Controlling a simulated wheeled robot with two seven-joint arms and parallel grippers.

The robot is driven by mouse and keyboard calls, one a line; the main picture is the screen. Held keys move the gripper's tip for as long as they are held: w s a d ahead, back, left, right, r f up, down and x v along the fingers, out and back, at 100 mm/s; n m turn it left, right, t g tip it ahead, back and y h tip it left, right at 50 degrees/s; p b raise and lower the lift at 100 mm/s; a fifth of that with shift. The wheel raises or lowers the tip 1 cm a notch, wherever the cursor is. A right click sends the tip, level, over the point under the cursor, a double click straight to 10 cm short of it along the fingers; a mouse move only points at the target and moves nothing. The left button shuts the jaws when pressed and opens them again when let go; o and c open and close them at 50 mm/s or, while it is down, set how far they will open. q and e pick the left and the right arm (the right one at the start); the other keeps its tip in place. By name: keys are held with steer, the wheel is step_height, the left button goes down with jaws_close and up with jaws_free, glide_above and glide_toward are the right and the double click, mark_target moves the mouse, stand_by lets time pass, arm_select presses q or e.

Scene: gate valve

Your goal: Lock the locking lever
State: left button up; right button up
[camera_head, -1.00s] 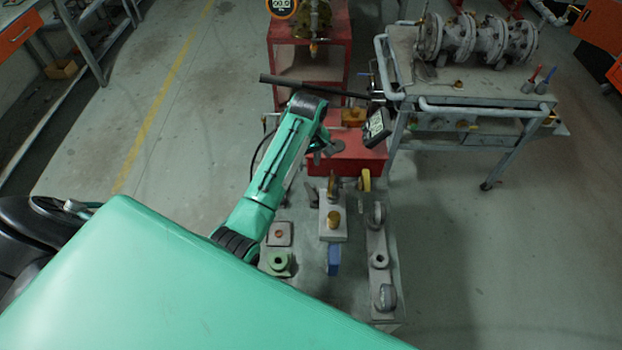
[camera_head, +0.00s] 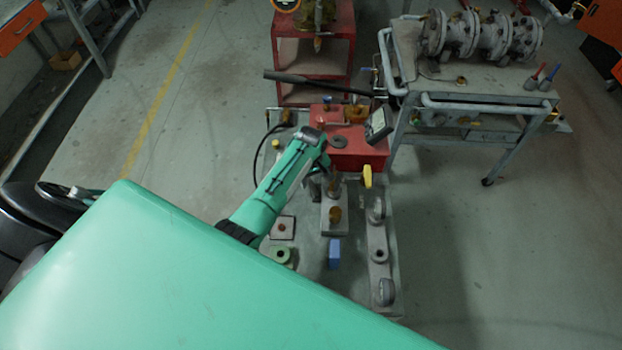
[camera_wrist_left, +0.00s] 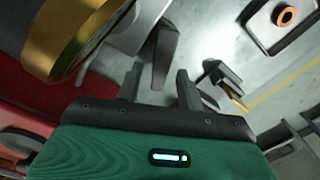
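My left gripper (camera_wrist_left: 159,88) is open in the left wrist view, its two dark fingers apart with nothing gripped. A dark grey lever-like piece (camera_wrist_left: 164,48), which looks like the locking lever, stands just beyond the fingertips, roughly in line with the gap. I cannot tell whether it touches a finger. In the head view my left arm reaches over the grey fixture table (camera_head: 310,262), and its gripper is mostly hidden below the wrist beside the grey block (camera_head: 329,225) with the brass knob (camera_head: 335,213). The lever is hidden there. My right gripper does not show.
A large gold-rimmed cylinder (camera_wrist_left: 62,45) is close at the left in the wrist view. A cart (camera_head: 470,100) stands right.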

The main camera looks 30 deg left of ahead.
arm_select(q)
steer(key=c, duration=0.7)
jaws_close()
steer(key=shift+w+r, duration=0.1)
steer(key=shift+r, duration=0.05)
steer(key=shift+w+d+m+p, duration=0.15)
steer(key=shift+m+p, duration=0.2)
steer(key=shift+m, duration=0.35)
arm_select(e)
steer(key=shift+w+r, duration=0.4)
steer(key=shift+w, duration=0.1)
arm_select(q)
steer(key=o, duration=0.7)
jaws_free()
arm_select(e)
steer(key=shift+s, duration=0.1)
arm_select(q)
steer(key=shift+f, duration=0.2)
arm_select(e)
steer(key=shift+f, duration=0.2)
